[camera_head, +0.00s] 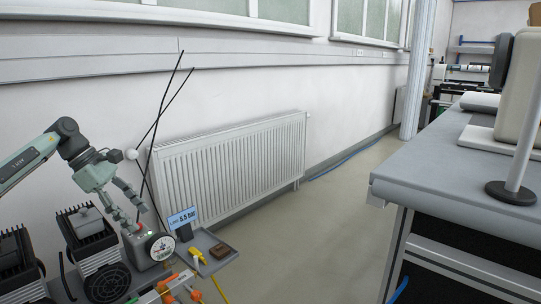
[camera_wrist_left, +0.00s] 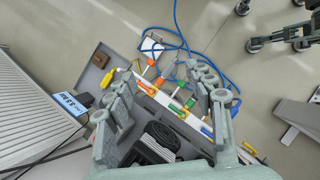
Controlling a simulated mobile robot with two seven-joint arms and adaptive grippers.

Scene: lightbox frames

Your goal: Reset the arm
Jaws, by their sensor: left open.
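My left arm comes in from the left in the head view. Its gripper (camera_head: 140,214) is open, with its fingers pointing down beside a round dial gauge (camera_head: 161,247). I cannot tell whether a finger touches the grey housing below the gauge. In the left wrist view the open gripper (camera_wrist_left: 160,85) shows its two fingers spread on either side of a black ribbed unit (camera_wrist_left: 160,140), with nothing held between them. My right gripper shows in neither view.
A blue "5.5 bar" sign (camera_head: 182,217) stands beside a grey tray (camera_head: 222,262) holding a yellow tool and brown block (camera_head: 220,250). Black finned units (camera_head: 92,235) stand below my arm. A radiator (camera_head: 235,165) lines the wall.

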